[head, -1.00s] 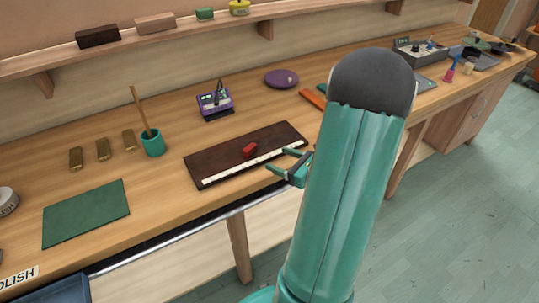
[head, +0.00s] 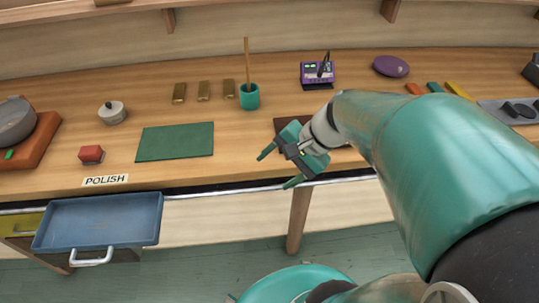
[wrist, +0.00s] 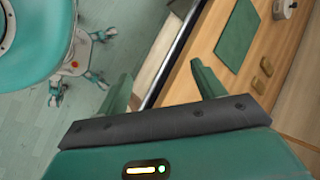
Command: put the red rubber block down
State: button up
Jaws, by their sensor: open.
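My gripper (head: 279,168) is open and empty, over the bench's front edge. It also shows in the wrist view (wrist: 160,80), with nothing between its fingers. A dark brown board (head: 286,124) lies behind it, mostly hidden by my gripper and arm. The small red block seen on that board earlier is hidden now. Another red block (head: 92,154) rests on the bench at the left, just behind the POLISH label (head: 106,180). I cannot tell which of the two is the rubber one.
A green mat (head: 175,141) lies left of my gripper, with a teal cup (head: 249,97) and several brass bars behind it. An open blue drawer (head: 98,222) juts out at the front left.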

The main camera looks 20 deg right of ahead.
jog(key=s+a+r+n+t+h, duration=0.2)
jog(key=r+n+h, duration=0.4)
jog(key=n, duration=0.5)
jog(key=shift+s+a+r, duration=0.75)
jog(key=shift+s+r, duration=0.1)
jog(key=shift+s, duration=0.1)
jog(key=shift+c, duration=0.5)
